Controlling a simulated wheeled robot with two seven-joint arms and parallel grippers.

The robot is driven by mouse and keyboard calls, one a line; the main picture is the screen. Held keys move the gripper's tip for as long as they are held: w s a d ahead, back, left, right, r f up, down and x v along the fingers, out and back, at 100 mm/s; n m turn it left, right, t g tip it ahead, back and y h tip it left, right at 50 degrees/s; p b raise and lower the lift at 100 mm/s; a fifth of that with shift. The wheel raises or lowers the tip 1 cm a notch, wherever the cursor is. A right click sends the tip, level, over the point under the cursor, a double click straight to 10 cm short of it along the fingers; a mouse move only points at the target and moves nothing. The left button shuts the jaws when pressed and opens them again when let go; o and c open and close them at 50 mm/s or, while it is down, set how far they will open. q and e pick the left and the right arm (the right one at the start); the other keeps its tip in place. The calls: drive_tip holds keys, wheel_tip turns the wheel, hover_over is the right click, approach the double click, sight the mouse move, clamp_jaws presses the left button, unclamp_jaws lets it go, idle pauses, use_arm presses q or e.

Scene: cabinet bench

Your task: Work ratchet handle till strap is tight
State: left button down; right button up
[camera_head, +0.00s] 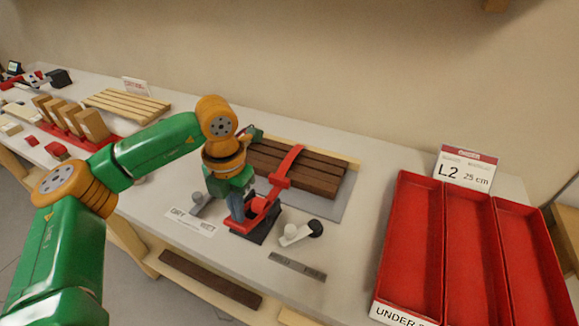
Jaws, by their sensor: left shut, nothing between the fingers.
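The red strap (288,165) runs over a stack of dark brown boards (318,178) on a grey plate. The ratchet with its red handle (272,196) sits on a dark base in front of the boards. My left gripper (237,215) points down at the ratchet's left side, close to the red handle. Its fingers are shut with nothing between them. I cannot tell whether they touch the handle. My left wrist hides part of the ratchet and of the boards' left end. My right gripper is not in view.
Red trays (415,240) with an L2 25 cm sign (465,168) stand at the right. A white piece with a black knob (300,232) and a metal strip (297,266) lie in front of the ratchet. Wooden blocks (92,124) and a slatted board (127,104) lie at the left.

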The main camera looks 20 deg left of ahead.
sight(239, 225)
use_arm(q)
drive_tip(key=shift+s+f+b, duration=0.15)
drive_tip(key=shift+f+b, duration=0.8)
drive_tip(key=shift+f, duration=0.2)
drive_tip(key=shift+s+f+b, duration=0.15)
drive_tip(key=shift+f+b, duration=0.75)
drive_tip(key=shift+f, duration=0.2)
drive_tip(key=r+p, duration=0.4)
drive_tip(key=r, duration=0.1)
drive_tip(key=w+r+p, duration=0.1)
drive_tip(key=r+p, duration=0.1)
drive_tip(key=shift+r, duration=0.2)
drive_tip(key=shift+f, duration=0.15)
drive_tip(key=f+b, duration=0.4)
drive_tip(key=s+f+b, duration=0.1)
drive_tip(key=f+b, duration=0.1)
drive_tip(key=f, duration=0.1)
drive_tip(key=shift+f, duration=0.1)
drive_tip(key=r+p, duration=0.4)
drive_tip(key=r, duration=0.1)
drive_tip(key=w+r+p, duration=0.1)
drive_tip(key=r+p, duration=0.1)
drive_tip(key=shift+r+p, duration=0.3)
drive_tip(key=shift+r, duration=0.05)
drive_tip(key=shift+f, duration=0.2)
drive_tip(key=shift+f+b, duration=0.15)
drive_tip(key=shift+b, duration=0.2)
